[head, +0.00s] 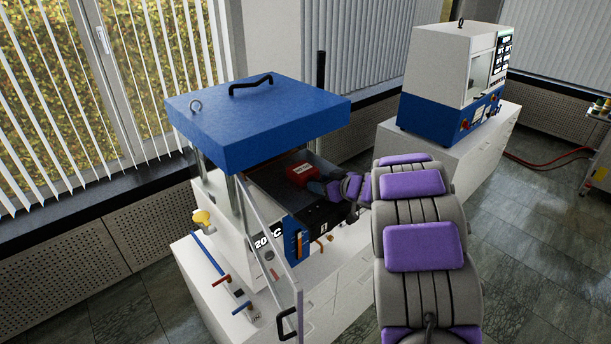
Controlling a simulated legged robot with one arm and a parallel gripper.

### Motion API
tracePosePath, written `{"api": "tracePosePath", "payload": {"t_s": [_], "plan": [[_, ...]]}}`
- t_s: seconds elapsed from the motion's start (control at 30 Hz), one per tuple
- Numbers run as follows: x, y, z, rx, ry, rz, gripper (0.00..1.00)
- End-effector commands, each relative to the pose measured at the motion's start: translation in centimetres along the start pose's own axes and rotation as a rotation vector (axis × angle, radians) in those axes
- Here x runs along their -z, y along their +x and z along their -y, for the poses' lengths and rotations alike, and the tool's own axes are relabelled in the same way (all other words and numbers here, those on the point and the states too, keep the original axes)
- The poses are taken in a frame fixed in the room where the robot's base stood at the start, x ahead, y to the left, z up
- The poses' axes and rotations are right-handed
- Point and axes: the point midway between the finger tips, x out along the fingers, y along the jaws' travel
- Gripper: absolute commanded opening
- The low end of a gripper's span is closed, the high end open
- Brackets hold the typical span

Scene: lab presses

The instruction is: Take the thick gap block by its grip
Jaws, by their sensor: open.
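A red block (303,173) with a small white label lies on the dark plate (270,187) inside the blue-topped press. It is the only block I can make out there; I cannot tell for certain that it is the thick gap block, and its grip is not clear. My gripper (317,187) reaches into the press from the right, at the near right side of the red block. Its fingers are small and dark here. It is open, and I cannot tell whether it touches the block.
The press's blue top (258,118) overhangs the plate. A clear guard door (270,245) stands open in front. A yellow knob (203,218) and red- and blue-handled bars are at the left. A second blue-and-white machine (453,85) stands on a cabinet behind right.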

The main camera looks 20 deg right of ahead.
Motion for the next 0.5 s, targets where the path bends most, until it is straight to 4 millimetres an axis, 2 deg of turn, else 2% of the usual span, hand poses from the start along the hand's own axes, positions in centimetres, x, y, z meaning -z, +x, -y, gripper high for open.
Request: {"api": "tracePosePath", "payload": {"t_s": [0.13, 0.5], "plan": [[-0.11, -0.01, 0.01, 0.000, 0.001, 0.002, 0.50], [-0.16, 0.01, -0.02, 0.001, 0.002, 0.003, 0.14]]}}
